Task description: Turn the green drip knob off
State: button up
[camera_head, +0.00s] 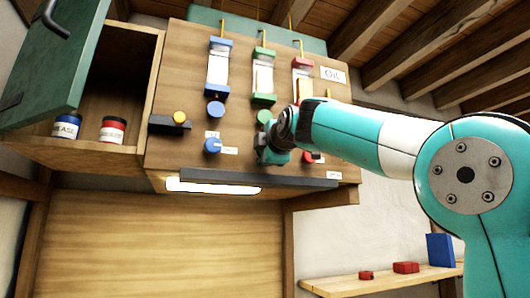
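The green oiler (263,78), a clear tube between green end pieces, is mounted on the wooden panel between a blue and a red one. A round green part (264,116) shows just below it. My gripper (268,154) is at the panel below this green part, level with the blue knob (212,145) to its left. The spot where a green knob would match the blue one is covered by my gripper and wrist. The knob's setting is hidden. The fingers are too small and covered to tell whether they are open or shut.
The blue oiler (217,65) and red oiler (302,78) flank the green one. A yellow button (179,117) on a dark box sits left. A dark bar (259,178) runs along the panel's lower edge. An open cabinet (125,90) holds two jars at left.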

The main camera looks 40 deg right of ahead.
dwell(0.5)
jog(key=o, duration=0.9)
jog(key=b+v, duration=0.6)
jog(key=v, duration=1.1)
jog(key=shift+s, duration=0.2)
jog(key=shift+a+r, duration=0.1)
